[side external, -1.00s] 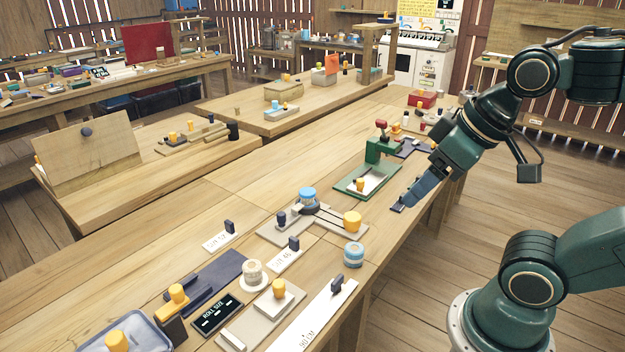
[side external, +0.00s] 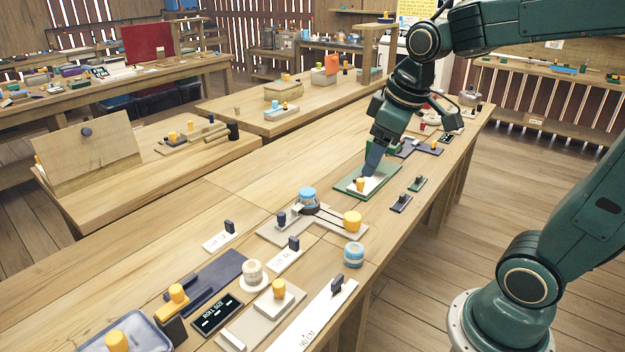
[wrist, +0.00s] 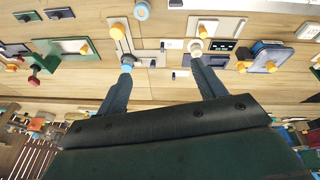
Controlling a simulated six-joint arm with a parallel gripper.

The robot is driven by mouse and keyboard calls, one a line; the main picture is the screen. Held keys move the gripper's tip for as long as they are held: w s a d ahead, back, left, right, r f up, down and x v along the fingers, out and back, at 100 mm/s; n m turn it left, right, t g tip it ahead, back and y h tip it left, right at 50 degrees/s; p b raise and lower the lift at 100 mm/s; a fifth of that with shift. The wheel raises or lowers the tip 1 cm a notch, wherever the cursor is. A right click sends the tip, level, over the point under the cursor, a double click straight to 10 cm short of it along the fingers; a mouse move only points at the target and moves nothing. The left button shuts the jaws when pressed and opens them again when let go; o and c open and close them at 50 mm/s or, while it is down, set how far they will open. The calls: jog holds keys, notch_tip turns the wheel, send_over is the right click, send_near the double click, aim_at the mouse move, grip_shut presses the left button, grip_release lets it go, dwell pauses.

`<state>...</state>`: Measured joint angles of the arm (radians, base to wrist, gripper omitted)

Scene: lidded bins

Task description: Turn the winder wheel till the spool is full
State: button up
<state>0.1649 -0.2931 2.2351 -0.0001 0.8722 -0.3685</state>
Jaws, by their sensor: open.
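The winder has a grey base (side external: 270,235), a blue-topped spool (side external: 307,197) and a yellow-knobbed wheel (side external: 352,221), joined by a dark belt. It stands mid-bench in the side view. The wrist view also shows the blue spool (wrist: 126,66) and the yellow knob (wrist: 117,31). My gripper (side external: 371,167) is over the green-based press, farther up the bench than the winder, and not touching the winder. In the wrist view its two fingers (wrist: 160,66) are apart and empty; the left fingertip overlaps the spool's edge in the picture. How full the spool is, I cannot tell.
The green press (side external: 345,190) with a yellow knob lies under my gripper. A loose blue-and-white roll (side external: 353,254), a cream roll (side external: 251,273) and a dark "ROLL SIZE" display (side external: 217,313) stand nearer the camera.

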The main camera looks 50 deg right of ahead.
jog(key=w+d+f+n+g, duration=0.2)
jog(key=w+d+f, duration=0.5)
jog(key=w+d, duration=0.15)
jog(key=n+g, duration=0.2)
jog(key=n, duration=0.1)
send_over(352, 216)
notch_tip(352, 216, down, 12)
jog(key=shift+f+y, duration=0.2)
jog(key=shift+y, duration=0.1)
jog(key=shift+w+f, duration=0.1)
notch_tip(352, 216, down, 14)
jog(key=shift+r, duration=0.2)
jog(key=c, duration=1)
jog(key=shift+o, duration=0.2)
jog(key=shift+m, duration=0.3)
